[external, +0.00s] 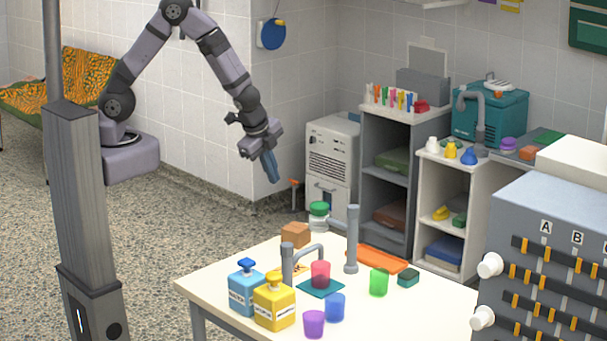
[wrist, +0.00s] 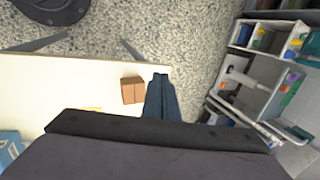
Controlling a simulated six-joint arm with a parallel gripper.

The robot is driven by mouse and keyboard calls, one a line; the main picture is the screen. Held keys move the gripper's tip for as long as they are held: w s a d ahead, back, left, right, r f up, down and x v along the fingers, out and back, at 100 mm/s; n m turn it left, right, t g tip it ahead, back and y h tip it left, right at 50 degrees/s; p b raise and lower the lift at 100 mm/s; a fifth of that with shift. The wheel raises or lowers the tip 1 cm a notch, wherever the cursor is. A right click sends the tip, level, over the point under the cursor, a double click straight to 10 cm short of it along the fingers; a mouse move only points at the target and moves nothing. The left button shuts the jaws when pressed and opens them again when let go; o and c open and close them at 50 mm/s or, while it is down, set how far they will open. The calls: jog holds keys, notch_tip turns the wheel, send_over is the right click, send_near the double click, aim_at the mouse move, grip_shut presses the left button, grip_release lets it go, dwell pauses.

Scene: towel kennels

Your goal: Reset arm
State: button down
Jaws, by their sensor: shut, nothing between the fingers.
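My gripper (external: 270,167) hangs at the end of my raised arm, left of the middle in the external view. Its blue fingers point down and lie together, with nothing between them. It is in the air above and behind the far left edge of the cream table (external: 215,285). In the wrist view my gripper (wrist: 160,92) shows shut, its fingertips beside the table's edge and the brown box (wrist: 132,90). It touches nothing that I can see.
The table bears a blue bottle (external: 246,290), a yellow bottle (external: 274,305), several coloured cups, a grey tap and an orange tray (external: 376,259). Shelves (external: 390,175) and a white cabinet (external: 333,150) stand behind.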

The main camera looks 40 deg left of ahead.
jog(key=s+a+r+n+g+y, duration=0.15)
jog(key=s+a+n+g, duration=0.45)
jog(key=s+a+n, duration=0.7)
jog(key=a+r+n+t+h, duration=0.1)
jog(key=a+r+n, duration=0.3)
jog(key=a, duration=0.6)
jog(key=shift+w+r+t+h+b, duration=0.15)
jog(key=shift+r+t+h+b, duration=0.25)
jog(key=shift+r, duration=0.3)
jog(key=shift+a, duration=0.1)
dwell(0.3)
